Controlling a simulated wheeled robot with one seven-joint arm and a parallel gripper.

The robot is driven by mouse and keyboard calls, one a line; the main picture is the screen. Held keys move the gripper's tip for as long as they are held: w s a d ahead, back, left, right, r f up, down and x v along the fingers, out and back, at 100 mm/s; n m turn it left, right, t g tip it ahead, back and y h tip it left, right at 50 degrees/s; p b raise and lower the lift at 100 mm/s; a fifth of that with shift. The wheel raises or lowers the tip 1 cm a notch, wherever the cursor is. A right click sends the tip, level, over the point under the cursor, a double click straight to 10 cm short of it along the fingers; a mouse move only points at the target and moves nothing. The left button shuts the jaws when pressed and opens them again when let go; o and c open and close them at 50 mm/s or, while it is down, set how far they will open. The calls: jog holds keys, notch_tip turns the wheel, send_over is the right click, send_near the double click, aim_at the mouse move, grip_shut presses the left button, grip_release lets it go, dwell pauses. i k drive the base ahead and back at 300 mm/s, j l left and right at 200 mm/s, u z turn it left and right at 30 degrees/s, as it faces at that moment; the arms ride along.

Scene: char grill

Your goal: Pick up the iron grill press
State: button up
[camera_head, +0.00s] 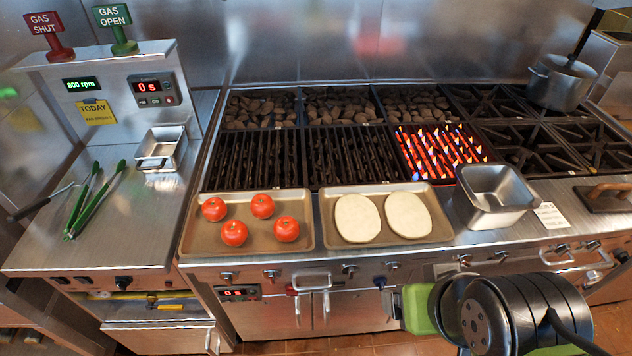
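The iron grill press (607,199) is a dark flat plate with a brown handle on top.
A steel pan (494,197) and a white label (551,215) lie left of the press. Trays with tomatoes (234,233) and flat white rounds (357,218) line the ledge. One grill section (440,151) glows with flames. A pot (562,83) stands at back right. Green-handled tongs (95,203) lie left.

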aim_at(604, 196)
jog(key=l+u, duration=0.15)
jog(key=l, duration=0.35)
jog(key=l+u, duration=0.15)
jog(key=l, duration=0.35)
jog(key=l+u, duration=0.15)
jog(key=l, duration=0.35)
jog(key=k+l+u, duration=0.15)
jog(key=l, duration=0.35)
jog(key=l+u, duration=0.15)
jog(key=l, duration=0.35)
jog(key=k+l+u, duration=0.15)
jog(key=l, duration=0.35)
jog(key=k+l+u, duration=0.15)
jog(key=l, duration=0.3)
